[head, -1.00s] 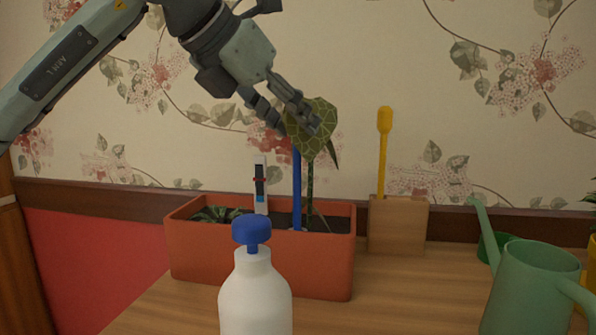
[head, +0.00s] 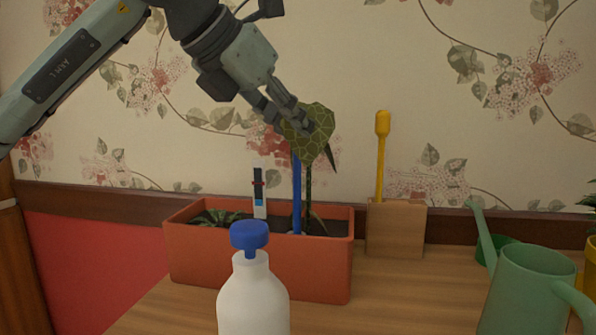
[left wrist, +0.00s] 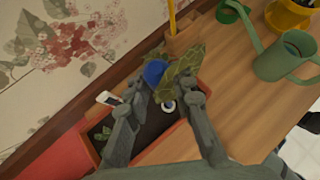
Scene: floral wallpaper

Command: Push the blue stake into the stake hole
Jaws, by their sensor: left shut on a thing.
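The blue stake (head: 297,190) stands nearly upright in the orange planter (head: 255,262), beside a plant stem. Its foot meets a pale ring at the stake hole (head: 297,233); how deep it sits, I cannot tell. My left gripper (head: 296,118) is shut on the stake near its top, partly behind the broad green leaf (head: 312,132). In the left wrist view the stake's blue knob (left wrist: 153,72) lies between the fingers, and the ringed hole (left wrist: 168,106) shows below it.
A white bottle with a blue cap (head: 250,290) stands in front of the planter. A white meter (head: 259,190) stands in the soil. A wooden block with a yellow tool (head: 396,230) is right of the planter, and a green watering can (head: 530,290) is further right.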

